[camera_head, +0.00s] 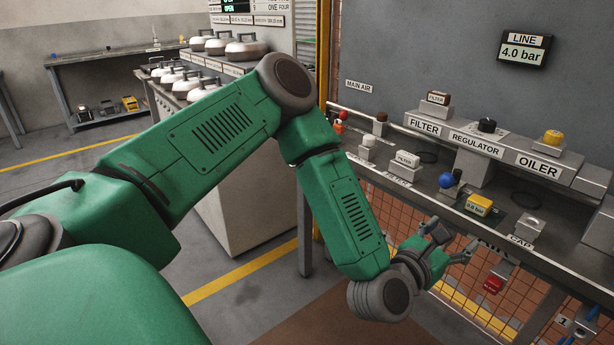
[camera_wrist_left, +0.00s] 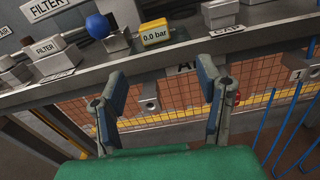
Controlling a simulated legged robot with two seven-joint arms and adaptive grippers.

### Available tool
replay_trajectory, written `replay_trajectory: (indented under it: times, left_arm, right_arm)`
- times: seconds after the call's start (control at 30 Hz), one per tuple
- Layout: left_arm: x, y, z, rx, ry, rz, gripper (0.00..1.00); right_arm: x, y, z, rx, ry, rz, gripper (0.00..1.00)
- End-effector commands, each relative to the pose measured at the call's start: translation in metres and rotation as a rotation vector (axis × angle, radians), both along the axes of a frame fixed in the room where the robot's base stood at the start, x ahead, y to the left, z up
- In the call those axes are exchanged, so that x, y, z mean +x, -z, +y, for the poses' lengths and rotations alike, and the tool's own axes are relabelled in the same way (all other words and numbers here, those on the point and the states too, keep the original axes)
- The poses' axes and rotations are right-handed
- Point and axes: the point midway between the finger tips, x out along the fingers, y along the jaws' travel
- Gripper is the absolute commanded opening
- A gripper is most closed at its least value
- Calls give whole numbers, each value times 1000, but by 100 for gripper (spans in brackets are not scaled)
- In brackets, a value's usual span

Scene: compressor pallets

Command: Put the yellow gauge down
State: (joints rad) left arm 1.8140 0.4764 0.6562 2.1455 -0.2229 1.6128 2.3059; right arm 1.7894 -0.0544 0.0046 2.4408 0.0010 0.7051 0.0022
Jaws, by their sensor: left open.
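The yellow gauge (camera_head: 479,205), with a display reading 0.0 bar, sits on the bench's lower shelf. It also shows in the left wrist view (camera_wrist_left: 155,34), at the top middle beyond the fingers. My left gripper (camera_head: 455,243) is in front of the shelf's front edge, apart from the gauge. In the left wrist view its two fingers (camera_wrist_left: 160,88) are spread with nothing between them. My right gripper is in neither view.
A blue ball on a grey block (camera_head: 447,181) stands left of the gauge, and a grey cap block (camera_head: 528,228) stands right of it. Behind are the filter (camera_head: 437,98), regulator (camera_head: 487,126) and yellow-topped oiler (camera_head: 553,138). Orange mesh (camera_head: 405,215) is below the shelf.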

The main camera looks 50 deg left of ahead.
Motion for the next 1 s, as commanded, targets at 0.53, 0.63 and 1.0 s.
replay_trajectory:
  times: [0.53, 0.63, 1.0]
  left_arm:
    - [-223, 227, -7, 1758, 1198, 309, 60]
    - [-272, 245, 23, 1996, 1529, 234, 60]
    - [-348, 253, 85, 2238, 2173, -39, 60]
  right_arm:
    - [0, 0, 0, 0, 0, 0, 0]
    - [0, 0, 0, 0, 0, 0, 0]
    - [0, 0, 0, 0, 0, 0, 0]
